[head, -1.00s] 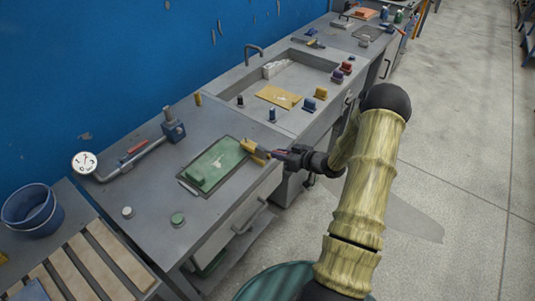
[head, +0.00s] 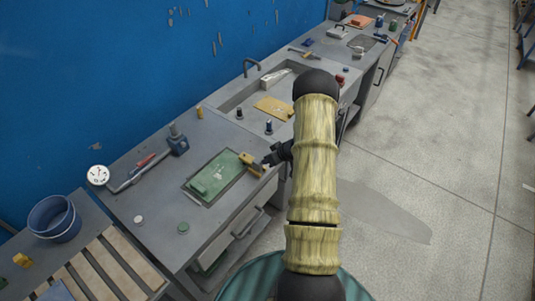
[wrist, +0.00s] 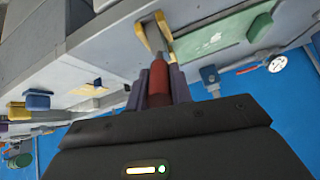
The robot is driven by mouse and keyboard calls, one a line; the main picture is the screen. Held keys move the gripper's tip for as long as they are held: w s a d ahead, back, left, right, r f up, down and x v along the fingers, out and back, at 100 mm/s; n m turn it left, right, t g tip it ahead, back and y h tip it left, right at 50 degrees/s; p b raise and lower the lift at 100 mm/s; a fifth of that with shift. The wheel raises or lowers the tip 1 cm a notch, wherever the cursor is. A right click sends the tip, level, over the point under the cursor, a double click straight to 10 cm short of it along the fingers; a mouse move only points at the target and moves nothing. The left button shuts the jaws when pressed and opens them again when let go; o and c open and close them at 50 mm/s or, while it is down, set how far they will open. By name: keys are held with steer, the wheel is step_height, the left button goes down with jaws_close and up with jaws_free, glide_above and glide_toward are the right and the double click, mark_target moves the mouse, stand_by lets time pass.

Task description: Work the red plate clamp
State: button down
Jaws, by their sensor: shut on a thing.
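The clamp has a red handle (wrist: 158,82) and a yellow bracket (wrist: 155,35) beyond it at the bench edge. My gripper (wrist: 160,86) is shut on the red handle, one dark finger on each side. In the head view my gripper (head: 268,161) is beside the yellow bracket (head: 250,160), at the right edge of the green plate (head: 222,172). The handle is largely hidden there by my gripper and arm. The green plate also shows in the wrist view (wrist: 212,38), right of the bracket.
A pipe with a gauge (head: 98,175) and a blue fitting (head: 178,146) lie behind the plate. A sink with a yellow board (head: 273,108) is further along the bench. A blue bucket (head: 54,219) stands at left. Floor at right is clear.

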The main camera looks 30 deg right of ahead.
steer(key=p, duration=0.1)
steer(key=r+p, duration=0.1)
steer(key=shift+w+a+g+p, duration=0.2)
steer(key=shift+w+g+p, duration=0.1)
steer(key=shift+w+g, duration=0.1)
steer(key=shift+w, duration=0.1)
steer(key=shift+w+h+p, duration=0.15)
steer(key=shift+h+p, duration=0.15)
steer(key=shift+p, duration=0.15)
steer(key=shift+d, duration=0.15)
steer(key=c, duration=1.3)
jaws_free()
steer(key=shift+a+f+g, duration=0.1)
steer(key=shift+a+g, duration=0.1)
steer(key=shift+g, duration=0.1)
steer(key=shift+o, duration=0.2)
steer(key=shift+s+d, duration=0.15)
steer(key=shift+s, duration=0.1)
